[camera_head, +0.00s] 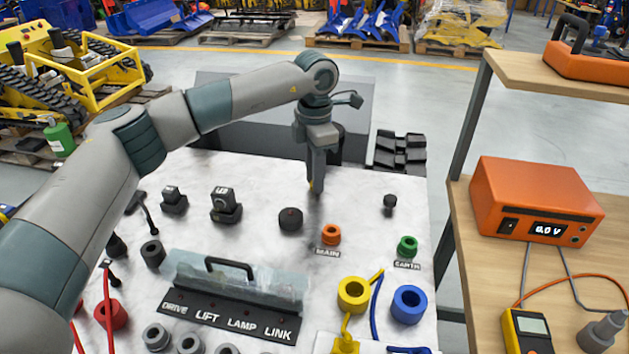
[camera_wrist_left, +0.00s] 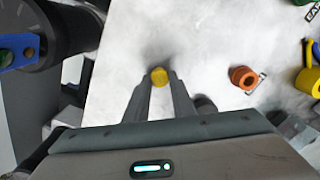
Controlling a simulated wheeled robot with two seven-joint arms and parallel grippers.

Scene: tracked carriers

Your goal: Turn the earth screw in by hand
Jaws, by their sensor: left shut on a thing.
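My left gripper (camera_head: 314,190) is over the back middle of the white marbled panel (camera_head: 350,205), pointing down. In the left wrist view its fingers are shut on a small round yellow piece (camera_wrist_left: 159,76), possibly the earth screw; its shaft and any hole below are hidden. The orange ring (camera_head: 330,235) stands by the MAIN label (camera_head: 328,254). My right gripper is not in view.
A black knob (camera_head: 290,219) stands left of the orange ring, a smaller one (camera_head: 390,203) behind the green ring. Yellow (camera_head: 353,294) and blue rings (camera_head: 409,304) with cables lie in front. A clear cover (camera_head: 235,280) with a handle is front left. An orange meter (camera_head: 537,205) stands right.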

